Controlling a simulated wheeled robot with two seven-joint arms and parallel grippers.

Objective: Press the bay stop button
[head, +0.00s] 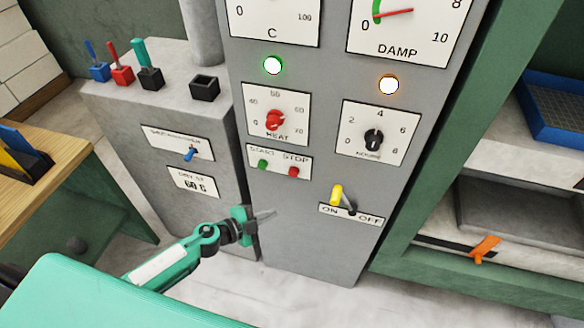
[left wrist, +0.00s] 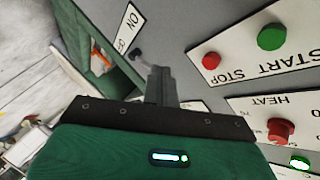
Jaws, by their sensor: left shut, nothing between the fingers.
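The red STOP button (head: 293,172) is on a white START/STOP plate (head: 279,161) on the front of the grey cabinet (head: 310,225). The green START button (head: 263,164) is to its left. My left gripper (head: 273,214) is shut and empty, below the plate and in front of the cabinet, apart from the button. In the left wrist view the red button (left wrist: 211,61) and the green button (left wrist: 271,37) show upside down, right of the shut fingers (left wrist: 158,72). My right gripper is not in view.
A yellow-handled ON/OFF switch (head: 337,195) sits below right of the buttons. The red HEAT knob (head: 274,120) and a black knob (head: 373,139) are above. A grey side cabinet with levers (head: 121,75) stands left, green shelving (head: 470,205) right.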

